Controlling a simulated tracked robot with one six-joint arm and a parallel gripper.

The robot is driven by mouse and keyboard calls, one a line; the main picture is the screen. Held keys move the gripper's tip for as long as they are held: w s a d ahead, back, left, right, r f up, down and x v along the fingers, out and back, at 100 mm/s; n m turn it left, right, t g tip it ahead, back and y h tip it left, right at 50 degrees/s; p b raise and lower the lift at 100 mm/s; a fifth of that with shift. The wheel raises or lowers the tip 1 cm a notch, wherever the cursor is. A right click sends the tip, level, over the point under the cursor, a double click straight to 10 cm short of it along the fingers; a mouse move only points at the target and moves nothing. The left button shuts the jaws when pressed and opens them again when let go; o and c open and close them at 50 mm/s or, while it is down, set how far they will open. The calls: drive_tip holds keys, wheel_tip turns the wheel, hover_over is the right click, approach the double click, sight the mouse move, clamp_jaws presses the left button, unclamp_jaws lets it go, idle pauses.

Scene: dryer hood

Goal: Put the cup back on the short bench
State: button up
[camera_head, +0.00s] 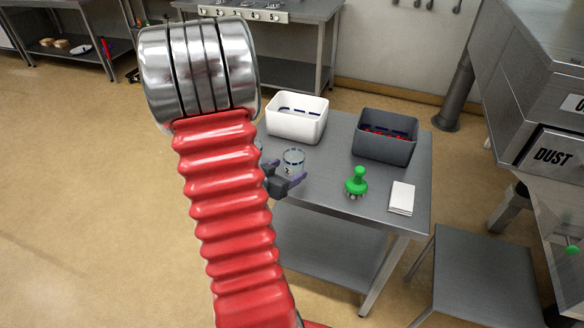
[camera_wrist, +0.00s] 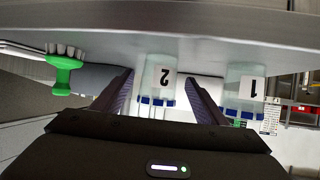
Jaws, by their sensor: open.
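A clear cup marked 2 with blue dashes near its rim (camera_head: 293,160) stands upright on the steel bench (camera_head: 325,190). In the wrist view, which looks upside down, this cup (camera_wrist: 158,82) is between the fingers of my gripper (camera_wrist: 161,80). The fingers are open, with a gap on each side of it. A second clear cup, marked 1 (camera_wrist: 243,88), stands beside it, outside the fingers. In the head view my gripper (camera_head: 285,183) is at the bench's left part, partly hidden by my red arm. I cannot make out the second cup there.
On the bench are a white bin (camera_head: 296,128), a dark grey bin (camera_head: 384,148), a green-handled brush (camera_head: 356,181) and a folded white cloth (camera_head: 401,198). A lower steel surface (camera_head: 482,275) and a cabinet marked DUST (camera_head: 553,158) are on the right. Floor on the left is clear.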

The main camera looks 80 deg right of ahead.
sight(289, 170)
drive_tip(key=shift+v, duration=1.55)
drive_tip(key=w+a+r+n+t+y, duration=0.1)
drive_tip(key=w+a+r+n+t, duration=0.2)
drive_tip(key=w, duration=0.5)
drive_tip(key=w+a+r+n+t+y, duration=0.1)
drive_tip(key=w+a+r+n+t, duration=0.1)
drive_tip(key=w+a+t, duration=0.45)
drive_tip(key=w+a+r+n+t+y, duration=0.1)
drive_tip(key=w+a+r+n, duration=0.15)
drive_tip(key=w, duration=0.65)
drive_tip(key=w+a+r+n+t+y, duration=0.1)
drive_tip(key=w+a+r+n+y, duration=0.15)
drive_tip(key=a, duration=0.55)
drive_tip(key=w+a+r+n+t+y, duration=0.1)
drive_tip(key=w+a+r+n+y, duration=0.2)
drive_tip(key=a, duration=0.5)
drive_tip(key=s+a+r+n+y, duration=0.1)
drive_tip(key=a+r+n+y, duration=0.15)
drive_tip(key=a, duration=0.85)
drive_tip(key=s+a+r+n+g+y, duration=0.1)
drive_tip(key=s+a+n, duration=0.5)
drive_tip(key=s, duration=0.6)
drive_tip(key=a+r+g, duration=0.1)
drive_tip(key=a+g, duration=0.1)
drive_tip(key=shift+s+a, duration=0.25)
drive_tip(key=shift+a, duration=0.05)
